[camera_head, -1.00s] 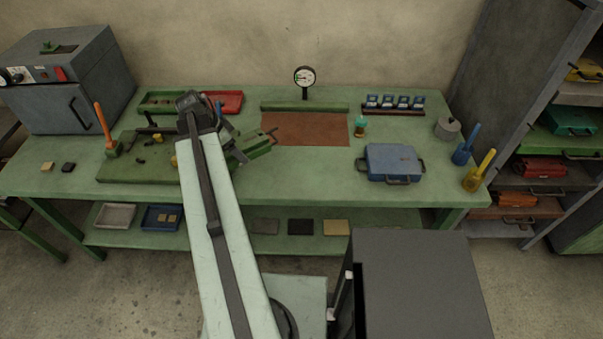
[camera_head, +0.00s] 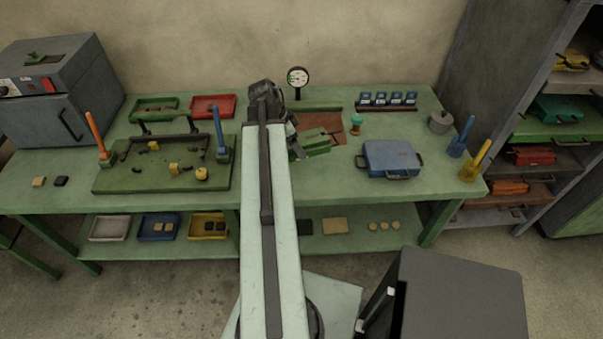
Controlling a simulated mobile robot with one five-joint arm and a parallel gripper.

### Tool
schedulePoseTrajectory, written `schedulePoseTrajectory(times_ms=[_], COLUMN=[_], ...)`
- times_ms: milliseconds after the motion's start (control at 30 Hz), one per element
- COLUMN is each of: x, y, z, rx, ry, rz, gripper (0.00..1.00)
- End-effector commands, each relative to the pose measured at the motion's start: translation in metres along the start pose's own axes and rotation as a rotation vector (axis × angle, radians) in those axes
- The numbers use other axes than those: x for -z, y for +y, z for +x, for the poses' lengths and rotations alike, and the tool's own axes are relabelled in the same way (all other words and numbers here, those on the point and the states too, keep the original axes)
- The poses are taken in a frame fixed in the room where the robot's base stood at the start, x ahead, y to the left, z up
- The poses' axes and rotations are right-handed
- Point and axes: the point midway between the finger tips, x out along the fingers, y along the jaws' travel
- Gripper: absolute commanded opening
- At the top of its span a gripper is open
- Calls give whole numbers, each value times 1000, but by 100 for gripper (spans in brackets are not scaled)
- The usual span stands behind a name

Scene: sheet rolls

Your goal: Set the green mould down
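The green mould (camera_head: 316,143) is a flat green case. It hangs at the end of my arm, in front of the brown mat (camera_head: 335,124) on the green workbench, and covers part of that mat. My gripper (camera_head: 297,150) is at the mould's left side and appears shut on it. The arm hides most of the gripper, and the fingertips are too small to see clearly. I cannot tell the gap between mould and bench.
A blue case (camera_head: 390,157) lies to the right, with a small teal-topped item (camera_head: 356,122) near the mat. A dial gauge (camera_head: 298,78) stands behind. A green fixture plate (camera_head: 115,180) with upright handles is at left. A rack of cases (camera_head: 540,131) stands at right.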

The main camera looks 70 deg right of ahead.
Motion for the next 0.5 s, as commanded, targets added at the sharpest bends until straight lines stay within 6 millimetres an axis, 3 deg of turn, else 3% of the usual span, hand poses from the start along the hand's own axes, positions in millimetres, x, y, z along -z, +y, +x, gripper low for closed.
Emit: schedulePoseTrajectory(times_ms=[267,367,500], x=[-14,-30,-67], y=[-2,1,10], z=[-3,0,5], rx=[4,-2,-24], ry=[1,-2,-9], rz=[-10,7,59], gripper=[7,7,7])
